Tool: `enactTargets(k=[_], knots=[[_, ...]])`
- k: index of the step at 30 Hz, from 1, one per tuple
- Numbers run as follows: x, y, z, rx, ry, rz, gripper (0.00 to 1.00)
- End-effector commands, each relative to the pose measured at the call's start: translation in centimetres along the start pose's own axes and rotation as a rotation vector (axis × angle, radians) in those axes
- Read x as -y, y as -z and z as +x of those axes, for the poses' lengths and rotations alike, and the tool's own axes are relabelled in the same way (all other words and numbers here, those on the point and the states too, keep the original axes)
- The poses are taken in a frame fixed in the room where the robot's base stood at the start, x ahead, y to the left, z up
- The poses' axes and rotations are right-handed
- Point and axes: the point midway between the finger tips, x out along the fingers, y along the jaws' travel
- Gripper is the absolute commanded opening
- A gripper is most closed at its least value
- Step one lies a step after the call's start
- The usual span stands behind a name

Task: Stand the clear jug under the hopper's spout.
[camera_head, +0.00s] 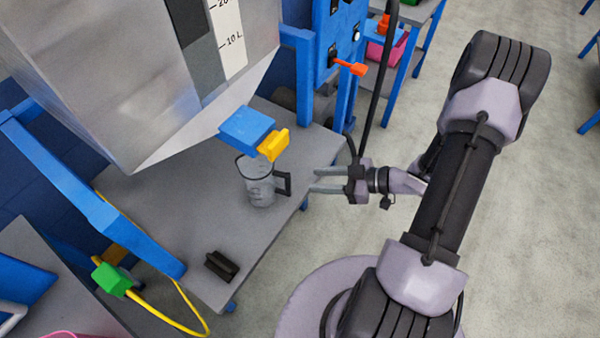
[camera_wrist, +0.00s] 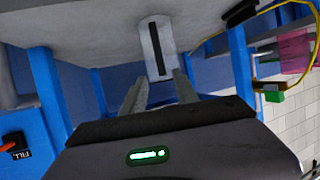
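The clear jug (camera_head: 259,190) stands upright on the grey bench, its dark handle (camera_head: 285,184) pointing right toward my gripper. The metal hopper (camera_head: 140,75) hangs above the bench, with a blue block (camera_head: 246,128) and a yellow handle (camera_head: 273,144) at its lower end. The jug appears just below these and the yellow handle overlaps its rim; the spout opening is hidden, so exact alignment cannot be told. My gripper (camera_head: 314,180) is open and empty, a short gap from the handle. In the wrist view the jug (camera_wrist: 144,40) is ahead, between the spread fingers (camera_wrist: 160,82).
A black block (camera_head: 221,265) lies near the bench's front corner. Blue frame posts (camera_head: 305,75) flank the hopper. An orange lever (camera_head: 351,67) sits on the blue panel. A green item (camera_head: 111,280) and yellow cable are at lower left. Floor right of the bench is open.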

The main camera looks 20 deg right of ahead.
Motion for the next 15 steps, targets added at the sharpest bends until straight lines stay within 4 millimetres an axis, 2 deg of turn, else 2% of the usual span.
enactTargets(k=[3,5,8,9,10,11,12,14,15], knots=[[-0.3,0.1,-1.3,0.008,-0.008,-0.001,0.36],[-1.8,0.5,-1.5,0.057,-0.048,-0.011,0.36],[-7.7,3.2,-2.3,0.247,-0.244,-0.036,0.36],[-10.4,5.5,-3.3,0.336,-0.365,-0.034,0.36],[-12.1,7.5,-4.3,0.394,-0.464,-0.024,0.36],[-13.3,9.7,-5.5,0.443,-0.564,-0.003,0.36],[-13.9,12.8,-7.2,0.492,-0.691,0.042,0.36],[-12.7,17.3,-9.7,0.527,-0.860,0.154,0.36],[-10.4,19.9,-11.1,0.528,-0.945,0.258,0.36]])
